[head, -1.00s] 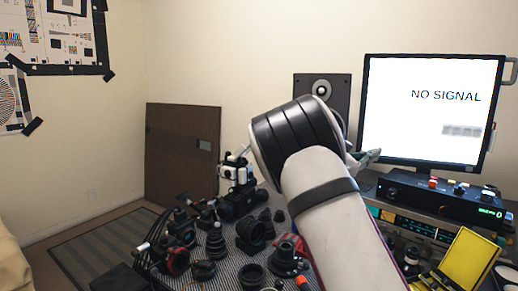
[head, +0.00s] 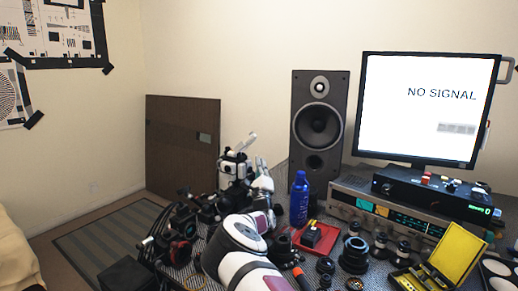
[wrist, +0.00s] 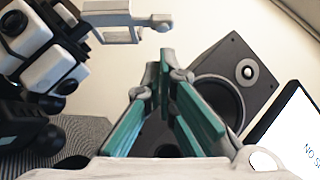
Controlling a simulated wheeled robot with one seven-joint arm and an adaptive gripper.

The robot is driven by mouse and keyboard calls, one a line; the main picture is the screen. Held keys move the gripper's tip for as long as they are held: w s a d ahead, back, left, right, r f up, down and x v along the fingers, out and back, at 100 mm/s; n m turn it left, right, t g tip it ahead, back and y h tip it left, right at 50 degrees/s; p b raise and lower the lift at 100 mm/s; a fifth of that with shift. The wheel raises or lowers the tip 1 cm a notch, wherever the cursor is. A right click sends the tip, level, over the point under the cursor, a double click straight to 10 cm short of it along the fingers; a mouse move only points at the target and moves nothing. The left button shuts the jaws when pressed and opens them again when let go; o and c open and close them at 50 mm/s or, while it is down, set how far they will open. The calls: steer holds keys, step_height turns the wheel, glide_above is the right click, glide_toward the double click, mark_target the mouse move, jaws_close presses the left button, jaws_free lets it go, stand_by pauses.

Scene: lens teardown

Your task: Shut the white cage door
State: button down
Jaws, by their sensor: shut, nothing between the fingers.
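The white-and-black camera rig with the white cage (head: 232,168) stands on the bench left of the speaker. A pale flap, which looks like the cage door (head: 246,142), sticks out up and to the right from its top. In the wrist view the door (wrist: 108,18) shows as a pale frame with a rod and knob at the top, reaching right from the white blocks of the rig (wrist: 45,65). My gripper (head: 262,163) is beside the rig on its right, fingers up. In the wrist view my gripper (wrist: 164,62) is shut and empty, its tips just below the knob; contact is unclear.
A speaker (head: 318,130) and a blue bottle (head: 299,200) stand right of my gripper. A red tray (head: 313,238) and several lens parts crowd the bench front. A monitor (head: 428,108) stands at the right. Black camera gear (head: 180,240) lies to the left.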

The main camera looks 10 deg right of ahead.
mark_target(247, 144)
steer(key=b+x, duration=0.3)
steer(key=x, duration=0.5)
steer(key=shift+w+r, duration=0.25)
steer(key=shift+w, duration=0.1)
